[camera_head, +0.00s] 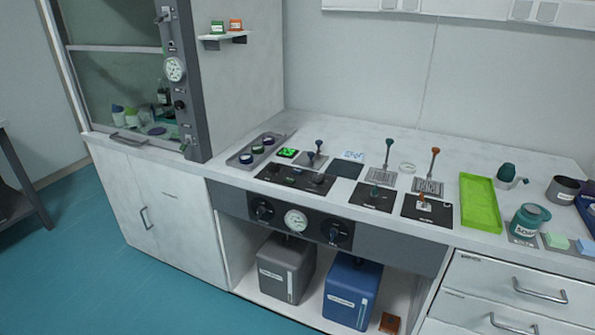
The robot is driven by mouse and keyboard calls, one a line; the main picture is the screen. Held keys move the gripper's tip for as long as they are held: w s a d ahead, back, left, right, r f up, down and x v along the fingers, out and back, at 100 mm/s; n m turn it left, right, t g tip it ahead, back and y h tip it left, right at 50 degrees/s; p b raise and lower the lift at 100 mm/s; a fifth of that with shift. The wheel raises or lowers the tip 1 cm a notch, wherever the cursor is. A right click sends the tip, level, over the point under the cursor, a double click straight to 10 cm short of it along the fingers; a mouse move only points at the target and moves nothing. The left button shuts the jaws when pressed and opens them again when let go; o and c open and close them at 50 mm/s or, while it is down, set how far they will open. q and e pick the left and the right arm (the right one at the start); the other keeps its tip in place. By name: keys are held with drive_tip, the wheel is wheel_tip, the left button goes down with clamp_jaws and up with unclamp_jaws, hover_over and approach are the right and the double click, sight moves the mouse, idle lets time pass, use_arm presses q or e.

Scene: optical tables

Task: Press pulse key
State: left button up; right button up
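No part labelled as the pulse key can be read at this size, and I cannot tell which control it is. On the white bench are a black panel (270,173) with small dark knobs, a small lit green display (288,153), and a plate with blue-topped levers (318,146). To their right stand a green-topped lever (389,146) and an orange-topped lever (435,153). In front of these lie a black plate with a green piece (374,190) and a black plate with an orange piece (422,205). Neither of my grippers shows.
A gauge (296,221) sits between two dials on the front panel. A green tray (480,204) and a teal mug (527,222) stand at right. A tray of round jars (246,158) is at left, beside the fume hood (186,80). Grey (286,268) and blue (350,291) containers are below.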

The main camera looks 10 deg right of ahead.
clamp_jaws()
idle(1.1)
